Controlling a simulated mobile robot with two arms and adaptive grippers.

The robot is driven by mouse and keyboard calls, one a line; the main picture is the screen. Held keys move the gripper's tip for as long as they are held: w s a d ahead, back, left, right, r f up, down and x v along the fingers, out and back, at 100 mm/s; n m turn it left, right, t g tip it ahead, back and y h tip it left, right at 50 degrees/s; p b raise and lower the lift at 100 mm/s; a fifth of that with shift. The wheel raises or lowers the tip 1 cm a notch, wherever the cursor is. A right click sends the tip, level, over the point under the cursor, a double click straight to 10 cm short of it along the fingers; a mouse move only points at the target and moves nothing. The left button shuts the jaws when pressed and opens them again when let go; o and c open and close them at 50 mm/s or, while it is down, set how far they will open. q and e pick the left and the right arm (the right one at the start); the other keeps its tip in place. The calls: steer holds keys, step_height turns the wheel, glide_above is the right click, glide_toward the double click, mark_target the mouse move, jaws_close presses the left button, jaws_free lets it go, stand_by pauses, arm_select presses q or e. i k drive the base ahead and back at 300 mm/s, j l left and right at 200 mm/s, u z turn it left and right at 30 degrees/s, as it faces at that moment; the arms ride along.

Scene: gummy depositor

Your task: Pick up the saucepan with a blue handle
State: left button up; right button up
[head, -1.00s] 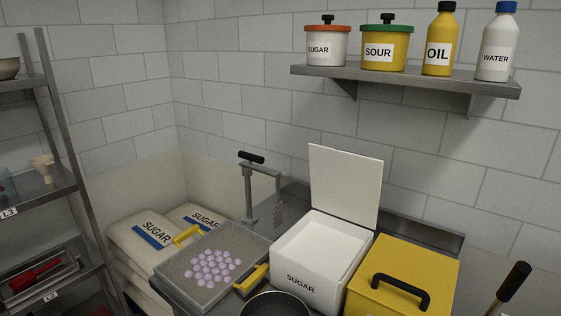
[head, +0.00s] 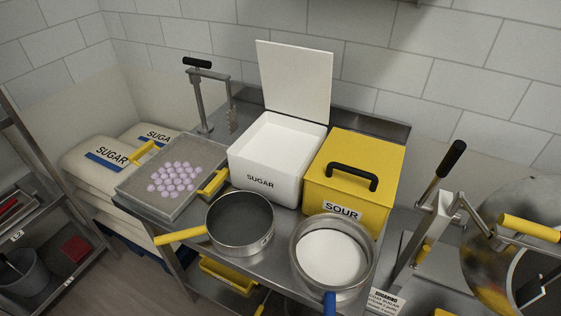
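A saucepan with a blue handle (head: 330,262) stands at the front right of the steel table in the head view. It is a round metal pan with white contents. Its blue handle (head: 330,304) points toward me and is cut off by the bottom edge of the picture. A second, dark empty pan (head: 240,222) with a yellow handle (head: 180,236) stands to its left, a small gap apart. Neither of my grippers is in view.
Behind the pans stand an open white SUGAR bin (head: 262,182) and a closed yellow SOUR box (head: 340,202). A tray (head: 140,205) of purple gummies lies at the left. A machine with a black-tipped lever (head: 452,158) and a drum (head: 475,275) stands at the right.

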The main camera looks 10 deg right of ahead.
mark_target(332, 255)
steer(key=z, duration=0.85)
